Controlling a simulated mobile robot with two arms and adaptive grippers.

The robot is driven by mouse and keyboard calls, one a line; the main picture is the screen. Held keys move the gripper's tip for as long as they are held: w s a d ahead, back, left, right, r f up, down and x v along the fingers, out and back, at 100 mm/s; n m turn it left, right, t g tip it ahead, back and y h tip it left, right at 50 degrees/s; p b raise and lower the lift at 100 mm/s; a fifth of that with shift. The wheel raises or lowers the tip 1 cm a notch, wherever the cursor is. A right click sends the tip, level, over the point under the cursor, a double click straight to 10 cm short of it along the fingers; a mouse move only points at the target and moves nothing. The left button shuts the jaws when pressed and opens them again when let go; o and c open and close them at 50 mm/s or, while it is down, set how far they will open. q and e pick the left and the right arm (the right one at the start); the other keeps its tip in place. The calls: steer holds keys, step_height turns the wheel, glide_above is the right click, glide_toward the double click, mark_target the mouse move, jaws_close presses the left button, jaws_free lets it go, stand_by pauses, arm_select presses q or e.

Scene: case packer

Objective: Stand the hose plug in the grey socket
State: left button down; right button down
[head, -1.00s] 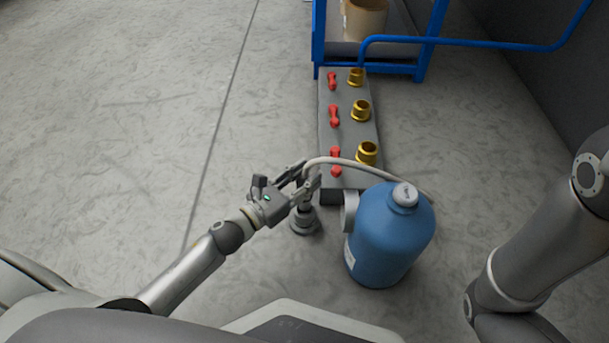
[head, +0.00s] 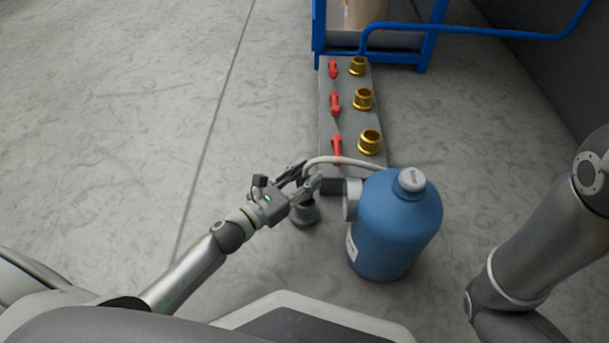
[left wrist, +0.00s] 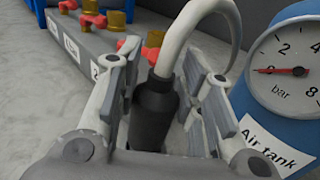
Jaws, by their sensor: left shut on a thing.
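My left gripper (head: 303,182) is shut on the hose plug, a dark cylinder that stands roughly upright between its fingers. The plug (left wrist: 154,112) fills the middle of the left wrist view, with a pale grey hose curving up from its top and over to the right. The grey socket (head: 306,217), a round stepped base, is on the floor directly under the gripper in the head view. The plug's lower end is hidden, so I cannot tell whether it is inside the socket or just above it. My right arm is at the right; its gripper is out of view.
A blue air tank (head: 394,232) with a gauge (left wrist: 290,70) stands close right of the gripper. Behind is a grey manifold block (head: 328,120) with red handles (head: 335,104) and brass fittings (head: 369,141). A blue frame (head: 426,40) stands farther back. Floor at left is clear.

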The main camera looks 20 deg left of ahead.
arm_select(q)
steer(key=shift+f+b, duration=0.4)
stand_by(0.4)
steer(key=c, duration=0.9)
jaws_free()
steer(key=shift+s+a, duration=0.25)
steer(key=shift+s, duration=0.25)
steer(key=v, duration=1.1)
steer(key=shift+r, duration=0.1)
